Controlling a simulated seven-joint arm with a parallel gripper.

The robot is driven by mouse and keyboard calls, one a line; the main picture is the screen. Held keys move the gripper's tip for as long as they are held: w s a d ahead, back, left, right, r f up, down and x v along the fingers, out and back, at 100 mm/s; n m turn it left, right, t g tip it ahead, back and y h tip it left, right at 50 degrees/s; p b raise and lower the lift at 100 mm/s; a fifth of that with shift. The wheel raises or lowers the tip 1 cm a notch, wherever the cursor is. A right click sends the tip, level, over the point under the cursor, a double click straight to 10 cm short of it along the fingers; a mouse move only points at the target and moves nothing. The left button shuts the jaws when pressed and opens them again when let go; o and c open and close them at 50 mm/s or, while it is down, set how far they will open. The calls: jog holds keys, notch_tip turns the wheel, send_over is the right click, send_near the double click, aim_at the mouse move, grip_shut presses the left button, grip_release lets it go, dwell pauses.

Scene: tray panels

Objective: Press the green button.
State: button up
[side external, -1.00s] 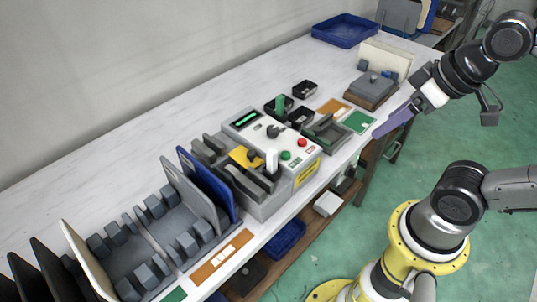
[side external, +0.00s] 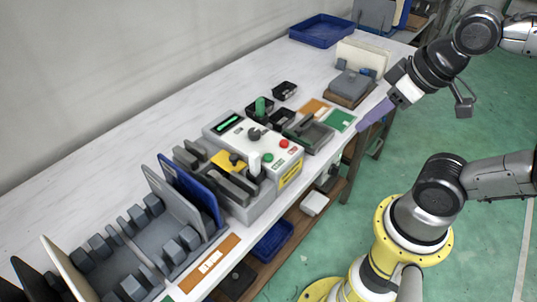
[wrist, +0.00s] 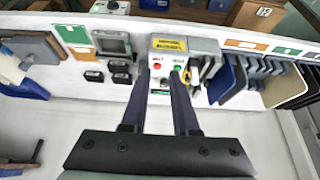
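The green button (side external: 268,158) is a small round cap on the sloped front of a white control box (side external: 240,130), beside the red button (side external: 284,143). In the wrist view the green button (wrist: 178,68) shows at the tip of the right-hand finger, with the red button (wrist: 157,65) between the fingers. My gripper (side external: 360,128) is to the right of the box in the side view, above the table's front edge and apart from the box. The wrist view shows my gripper (wrist: 160,74) with its two long dark fingers apart and nothing between them.
A grey fixture with a yellow part (side external: 229,160) adjoins the box. Upright blue panel (side external: 192,190) and grey racks stand to its left. Grey open tray (side external: 310,134), black bins (side external: 284,90) and a green plate (side external: 341,120) lie to its right.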

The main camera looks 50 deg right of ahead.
grip_shut()
dwell(1.3)
